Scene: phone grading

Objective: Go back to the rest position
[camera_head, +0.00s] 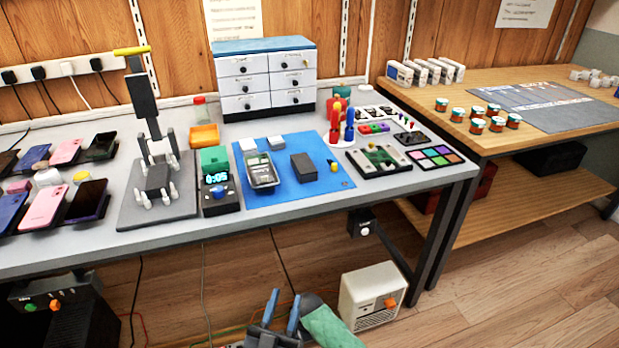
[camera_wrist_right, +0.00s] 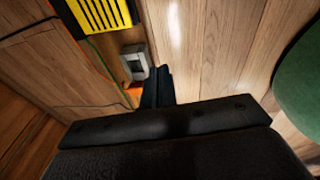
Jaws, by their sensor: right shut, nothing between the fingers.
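My left gripper (camera_head: 284,297) shows at the bottom of the head view, below and in front of the workbench edge. Its two bluish fingers stand apart with nothing visible between them. My right gripper (camera_wrist_right: 157,72) shows in the right wrist view as dark fingers close together, with nothing held. It points toward the wooden floor. In the head view I cannot make out the right gripper.
The grey workbench (camera_head: 100,243) carries phones, a press stand, a blue mat (camera_head: 265,196) and a drawer cabinet (camera_head: 265,80). A cream box (camera_head: 373,297) stands on the floor beside a green object (camera_head: 333,328). A wooden table (camera_head: 545,77) stands right. Floor at lower right is clear.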

